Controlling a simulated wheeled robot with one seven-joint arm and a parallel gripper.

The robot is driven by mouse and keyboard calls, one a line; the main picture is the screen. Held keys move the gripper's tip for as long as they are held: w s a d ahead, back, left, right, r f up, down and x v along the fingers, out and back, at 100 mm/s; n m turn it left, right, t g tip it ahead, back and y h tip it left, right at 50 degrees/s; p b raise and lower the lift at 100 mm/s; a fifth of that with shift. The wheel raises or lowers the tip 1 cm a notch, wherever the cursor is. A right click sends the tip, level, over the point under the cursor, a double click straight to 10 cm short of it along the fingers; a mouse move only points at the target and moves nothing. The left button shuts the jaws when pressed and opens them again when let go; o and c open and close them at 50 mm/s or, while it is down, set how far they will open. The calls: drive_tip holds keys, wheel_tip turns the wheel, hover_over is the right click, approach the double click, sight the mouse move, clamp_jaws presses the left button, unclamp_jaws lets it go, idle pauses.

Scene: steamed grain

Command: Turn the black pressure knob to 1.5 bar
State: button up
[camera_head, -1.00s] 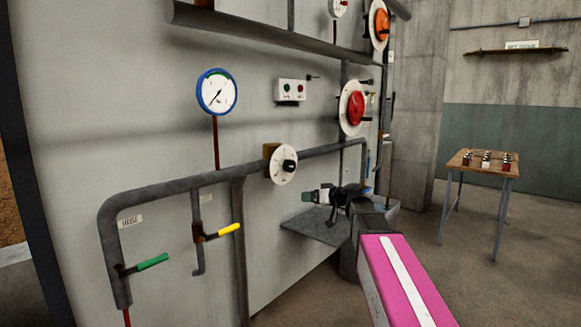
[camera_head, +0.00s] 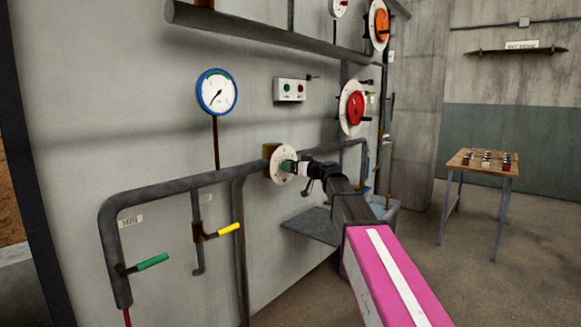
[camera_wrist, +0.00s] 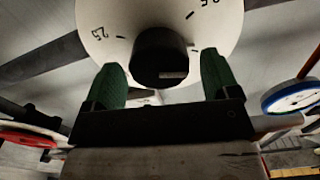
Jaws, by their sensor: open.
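The black pressure knob (camera_wrist: 160,56) shows in the wrist view in front of a white round dial (camera_wrist: 112,25) with marks and numbers, of which "25" and "0.5" can be made out. My gripper (camera_wrist: 163,78) is open, with one green fingertip on each side of the knob and gaps between. I cannot tell how far the fingertips reach along it. In the head view my gripper (camera_head: 290,167) is at the white dial (camera_head: 276,168) and hides the knob. The blue-rimmed pressure gauge (camera_head: 217,92) hangs up and left, its needle pointing to the lower left.
A grey pipe (camera_head: 180,188) runs along the wall by the dial. Green (camera_head: 152,262) and yellow (camera_head: 229,229) lever handles stick out below left. A red wheel knob (camera_head: 355,108) and a button box (camera_head: 290,90) are above. A grey shelf (camera_head: 310,227) juts out below.

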drive_tip(key=shift+x, duration=0.8)
drive_tip(key=c, duration=0.9)
